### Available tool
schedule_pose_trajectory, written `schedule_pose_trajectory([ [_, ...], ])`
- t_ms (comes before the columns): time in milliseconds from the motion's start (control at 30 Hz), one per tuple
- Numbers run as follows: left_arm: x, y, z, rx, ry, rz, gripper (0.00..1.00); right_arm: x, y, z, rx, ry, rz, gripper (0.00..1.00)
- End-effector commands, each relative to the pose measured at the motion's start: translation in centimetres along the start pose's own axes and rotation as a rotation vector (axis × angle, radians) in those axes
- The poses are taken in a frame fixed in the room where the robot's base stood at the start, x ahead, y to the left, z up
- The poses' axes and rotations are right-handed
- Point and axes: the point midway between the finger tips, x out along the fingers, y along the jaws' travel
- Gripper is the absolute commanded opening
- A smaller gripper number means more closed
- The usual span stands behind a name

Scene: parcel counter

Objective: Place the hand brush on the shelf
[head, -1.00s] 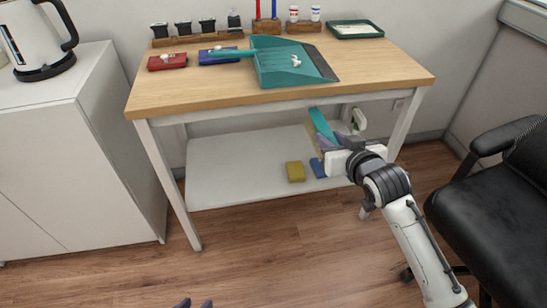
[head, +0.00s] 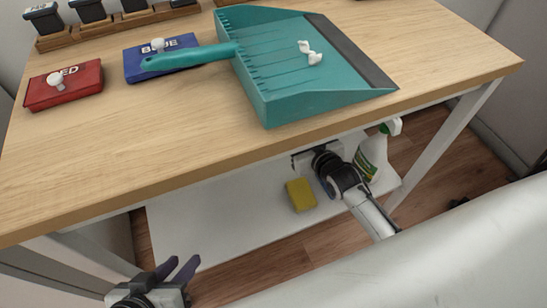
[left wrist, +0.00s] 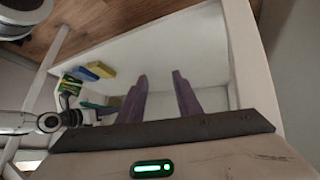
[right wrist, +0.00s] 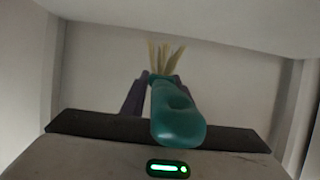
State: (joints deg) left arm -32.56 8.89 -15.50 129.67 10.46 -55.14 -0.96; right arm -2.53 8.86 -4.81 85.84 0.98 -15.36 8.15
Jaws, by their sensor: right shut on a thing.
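The hand brush has a teal handle (right wrist: 178,115) and pale bristles (right wrist: 163,55); my right gripper (right wrist: 156,82) is shut on it in the right wrist view. In the head view my right arm reaches under the tabletop, and the brush is hidden there. The white shelf (head: 205,220) lies low under the table. I cannot tell whether the brush touches it. My left gripper (head: 183,264) is open and empty in front of the table; its fingers stand apart over the shelf in the left wrist view (left wrist: 160,78).
A yellow sponge (head: 301,195) and a spray bottle (head: 371,158) stand on the shelf near my right arm. A blue sponge (left wrist: 83,73) shows in the left wrist view. The tabletop (head: 150,140) above holds a teal dustpan (head: 275,75). The shelf's left part is clear.

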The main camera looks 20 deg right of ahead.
Motion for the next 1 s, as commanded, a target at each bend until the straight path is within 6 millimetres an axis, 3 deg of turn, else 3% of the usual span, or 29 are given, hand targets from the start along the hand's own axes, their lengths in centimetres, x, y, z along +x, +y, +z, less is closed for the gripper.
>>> schedule_pose_trajectory([
  [33,0.8,0.0,0.3,0.012,-0.011,0.009,0.31,0.7,0.0,1.6,0.000,-0.001,0.000,0.00],
  [133,0.9,0.6,0.0,0.012,-0.001,0.032,0.31,1.4,-0.1,3.2,0.000,0.001,0.000,0.00],
  [367,0.6,1.3,-0.9,0.001,0.035,0.060,0.31,2.1,-0.1,4.7,0.000,0.003,-0.001,0.00],
  [600,0.4,2.3,-2.0,-0.018,0.101,0.102,0.31,3.4,-0.1,7.8,0.000,0.003,-0.001,0.00],
  [1000,0.1,2.5,-2.4,-0.023,0.113,0.110,0.31,3.5,-0.1,8.1,0.000,0.002,-0.001,0.00],
])
